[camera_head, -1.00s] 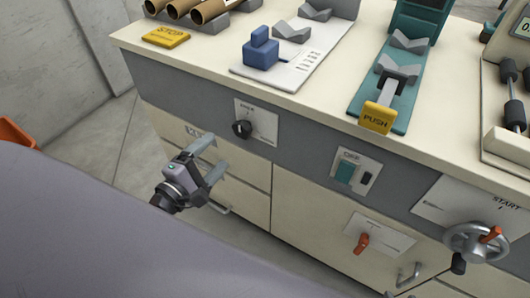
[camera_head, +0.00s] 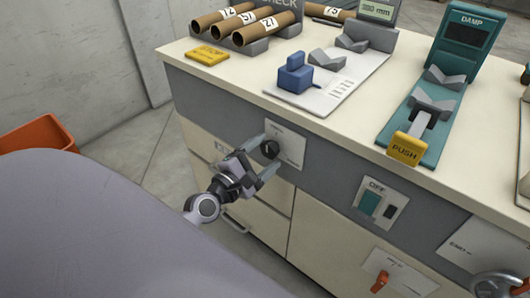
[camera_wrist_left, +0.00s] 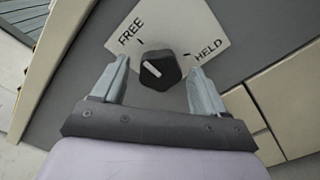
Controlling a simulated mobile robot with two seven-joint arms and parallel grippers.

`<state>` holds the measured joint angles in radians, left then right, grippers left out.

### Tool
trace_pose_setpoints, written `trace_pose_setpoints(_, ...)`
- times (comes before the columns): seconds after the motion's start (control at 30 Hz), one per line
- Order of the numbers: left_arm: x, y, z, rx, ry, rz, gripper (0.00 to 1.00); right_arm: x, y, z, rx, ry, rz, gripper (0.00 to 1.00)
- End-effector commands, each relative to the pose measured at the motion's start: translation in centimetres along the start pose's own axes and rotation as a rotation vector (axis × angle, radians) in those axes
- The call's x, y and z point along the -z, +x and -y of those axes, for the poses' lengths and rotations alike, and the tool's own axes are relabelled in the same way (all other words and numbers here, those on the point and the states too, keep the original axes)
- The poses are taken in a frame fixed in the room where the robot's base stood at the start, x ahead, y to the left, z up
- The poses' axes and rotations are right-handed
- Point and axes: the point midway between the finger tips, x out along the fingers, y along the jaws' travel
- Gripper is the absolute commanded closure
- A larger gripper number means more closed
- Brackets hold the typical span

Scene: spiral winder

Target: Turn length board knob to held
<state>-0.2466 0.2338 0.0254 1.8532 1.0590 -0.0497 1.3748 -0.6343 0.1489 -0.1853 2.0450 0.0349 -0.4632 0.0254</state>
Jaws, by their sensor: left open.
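The black knob (camera_head: 269,149) sits on a white plate on the cabinet's grey front band. In the left wrist view the knob (camera_wrist_left: 160,72) lies between the words FREE, upper left, and HELD, right. Its white mark points up and left, on the FREE side. My left gripper (camera_head: 273,147) is open at the knob, with one finger on each side of it. In the left wrist view both fingers appear apart from the knob, with gaps on both sides. My right gripper is not in view.
Above the knob, a white board (camera_head: 327,99) with a blue block (camera_head: 295,76) lies on the worktop. A yellow PUSH block (camera_head: 404,148), a switch panel (camera_head: 381,204) and a red-orange lever (camera_head: 379,281) are to the right. Drawers are below; an orange bin (camera_head: 38,134) stands left.

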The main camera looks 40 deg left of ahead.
Motion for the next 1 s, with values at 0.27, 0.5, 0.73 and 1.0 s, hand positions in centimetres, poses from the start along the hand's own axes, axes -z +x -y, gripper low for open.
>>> trace_pose_setpoints(0.27,-0.02,0.67,0.04,0.002,0.001,0.000,0.27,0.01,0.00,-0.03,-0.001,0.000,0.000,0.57)
trace_pose_setpoints(0.5,-0.03,0.64,0.02,0.001,0.001,0.000,0.60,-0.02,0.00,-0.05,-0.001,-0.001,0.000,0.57)
trace_pose_setpoints(0.73,-0.03,0.63,0.02,0.001,0.003,0.000,0.83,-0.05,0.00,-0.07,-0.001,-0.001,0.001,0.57)
trace_pose_setpoints(1.0,-0.07,0.62,0.01,0.002,0.070,0.001,0.83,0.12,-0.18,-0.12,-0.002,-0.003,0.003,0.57)
